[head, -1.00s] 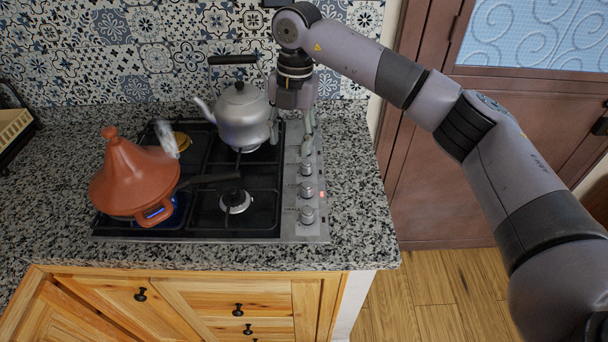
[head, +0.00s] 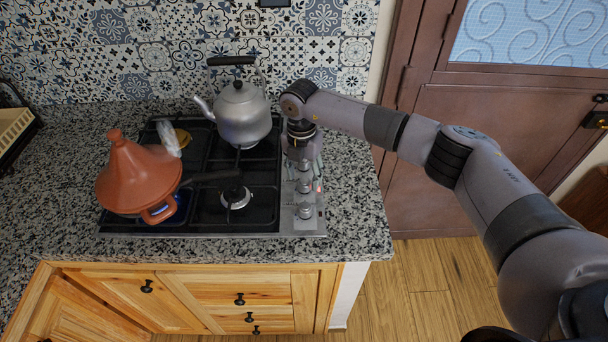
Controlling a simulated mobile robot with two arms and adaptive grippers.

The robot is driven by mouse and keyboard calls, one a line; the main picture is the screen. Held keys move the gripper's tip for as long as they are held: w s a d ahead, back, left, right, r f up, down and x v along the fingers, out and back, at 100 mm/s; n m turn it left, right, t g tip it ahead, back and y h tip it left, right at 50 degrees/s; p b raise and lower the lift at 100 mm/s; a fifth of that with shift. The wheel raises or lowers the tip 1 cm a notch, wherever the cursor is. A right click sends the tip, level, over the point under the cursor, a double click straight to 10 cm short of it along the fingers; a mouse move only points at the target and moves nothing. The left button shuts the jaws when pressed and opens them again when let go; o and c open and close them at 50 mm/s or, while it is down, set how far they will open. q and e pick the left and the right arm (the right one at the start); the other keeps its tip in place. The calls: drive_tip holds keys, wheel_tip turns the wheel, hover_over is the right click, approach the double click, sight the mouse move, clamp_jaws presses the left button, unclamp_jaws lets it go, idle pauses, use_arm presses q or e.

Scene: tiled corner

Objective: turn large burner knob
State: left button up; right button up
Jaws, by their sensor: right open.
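The stove's control strip (head: 310,226) runs along the right side of the black gas cooktop (head: 256,214). Several silver knobs stand on it in a line; the front knob (head: 305,210) and the one behind it (head: 304,186) show clearly. My right gripper (head: 303,162) points down over the back part of the strip, close above the rear knobs. Its fingers are small and partly hidden by the wrist, and it is open. I cannot tell whether it touches a knob. Knobs under it are partly hidden. My left gripper is not in view.
A grey kettle (head: 243,115) stands on the back burner, just left of my right gripper. A terracotta tagine (head: 136,176) sits on the front left burner with a blue flame under it. The granite counter (head: 351,205) right of the cooktop is clear.

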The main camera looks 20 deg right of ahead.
drive_tip(key=shift+f, duration=1)
drive_tip(key=c, duration=1.2)
drive_tip(key=shift+o, duration=0.2)
